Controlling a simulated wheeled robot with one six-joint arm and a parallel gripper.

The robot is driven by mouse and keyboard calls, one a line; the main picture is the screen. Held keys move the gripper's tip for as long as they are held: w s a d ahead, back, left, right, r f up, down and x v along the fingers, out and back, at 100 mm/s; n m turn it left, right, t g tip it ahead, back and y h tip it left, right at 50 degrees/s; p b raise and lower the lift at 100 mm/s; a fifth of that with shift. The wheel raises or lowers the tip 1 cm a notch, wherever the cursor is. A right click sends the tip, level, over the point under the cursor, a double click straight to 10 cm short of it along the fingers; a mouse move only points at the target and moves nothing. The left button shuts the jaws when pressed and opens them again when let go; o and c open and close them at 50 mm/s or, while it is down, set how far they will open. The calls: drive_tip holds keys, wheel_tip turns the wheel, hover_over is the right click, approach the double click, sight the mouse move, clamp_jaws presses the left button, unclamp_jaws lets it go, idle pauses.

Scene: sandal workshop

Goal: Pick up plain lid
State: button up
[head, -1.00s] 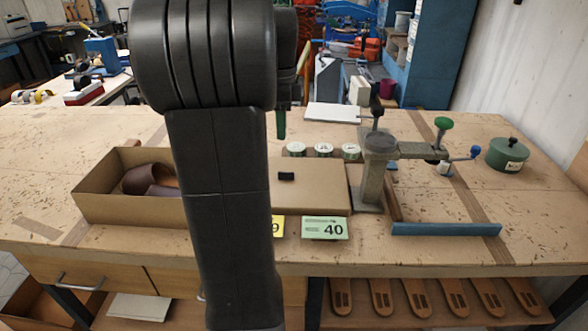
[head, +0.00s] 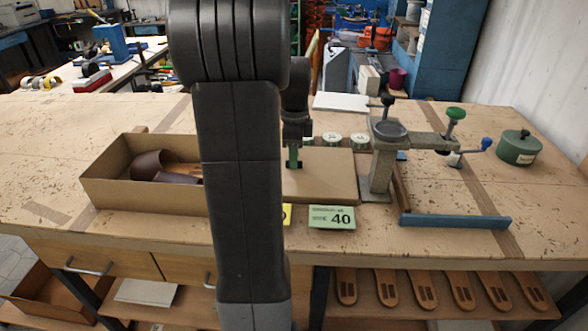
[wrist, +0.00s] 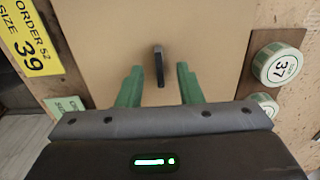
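The plain lid (head: 325,182) is a flat tan cardboard panel with a small black upright tab handle. It lies on the bench right of the open box. In the wrist view the lid (wrist: 205,35) fills the middle, and its black handle (wrist: 159,65) stands between my green fingertips, with a gap on each side. My gripper (wrist: 159,69) is open. In the head view my gripper (head: 293,160) is over the lid near the handle, which is mostly hidden behind the fingers. My arm hides the lid's left part.
An open cardboard box (head: 145,197) with brown leather stands left. A green "40" card (head: 332,217) and a yellow card (wrist: 35,40) are at the front. A metal clamp tool (head: 378,165) stands close on the right.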

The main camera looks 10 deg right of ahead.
drive_tip(key=shift+f, duration=0.6)
clamp_jaws()
drive_tip(key=shift+r, duration=0.1)
